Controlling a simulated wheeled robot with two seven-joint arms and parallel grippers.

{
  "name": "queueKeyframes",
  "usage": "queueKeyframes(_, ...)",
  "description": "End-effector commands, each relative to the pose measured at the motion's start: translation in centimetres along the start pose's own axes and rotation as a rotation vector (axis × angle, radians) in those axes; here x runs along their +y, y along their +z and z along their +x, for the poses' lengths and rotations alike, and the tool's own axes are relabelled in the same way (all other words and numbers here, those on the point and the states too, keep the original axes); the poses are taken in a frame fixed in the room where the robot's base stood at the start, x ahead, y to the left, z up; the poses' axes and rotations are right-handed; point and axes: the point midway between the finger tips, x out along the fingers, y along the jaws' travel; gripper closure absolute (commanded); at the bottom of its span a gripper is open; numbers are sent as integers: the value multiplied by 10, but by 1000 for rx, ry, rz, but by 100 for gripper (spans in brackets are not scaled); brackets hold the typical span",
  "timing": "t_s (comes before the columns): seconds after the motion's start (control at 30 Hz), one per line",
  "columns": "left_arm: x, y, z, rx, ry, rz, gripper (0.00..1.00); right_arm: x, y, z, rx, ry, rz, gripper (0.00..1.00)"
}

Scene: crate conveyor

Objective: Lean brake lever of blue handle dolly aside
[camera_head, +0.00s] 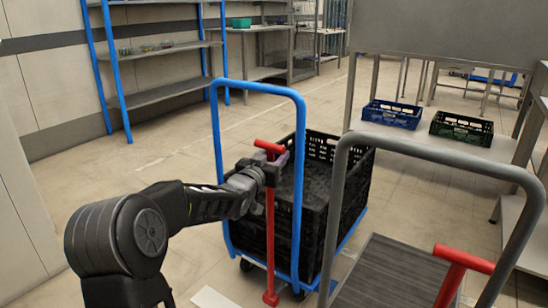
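The blue handle dolly (301,190) stands in the middle of the view and carries a black crate (318,235). Its red brake lever (270,240) stands about upright in front of the blue handle, with a red T-shaped grip (268,146) at the top. My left gripper (272,168) is at the upper part of the lever, just below the T-grip. Its fingers are small and partly hidden, so I cannot tell whether they are closed on the lever. My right gripper is not in view.
A grey handle dolly (340,200) with its own red lever (458,275) stands close at the right front. A blue crate (392,114) and a dark green crate (461,128) sit on a table behind. Blue-post shelves (165,90) stand at the back left. Floor is clear between.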

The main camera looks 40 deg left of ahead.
Motion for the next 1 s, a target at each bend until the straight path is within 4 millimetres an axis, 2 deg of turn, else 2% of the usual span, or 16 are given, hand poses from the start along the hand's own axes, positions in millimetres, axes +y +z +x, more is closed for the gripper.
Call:
queueKeyframes(0.07,0,0,0,0,0,0,59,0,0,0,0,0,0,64)
queueKeyframes(0.57,0,0,0,0,0,0,100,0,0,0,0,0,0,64)
queueKeyframes(1.0,0,0,0,-1,0,0,100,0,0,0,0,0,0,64)
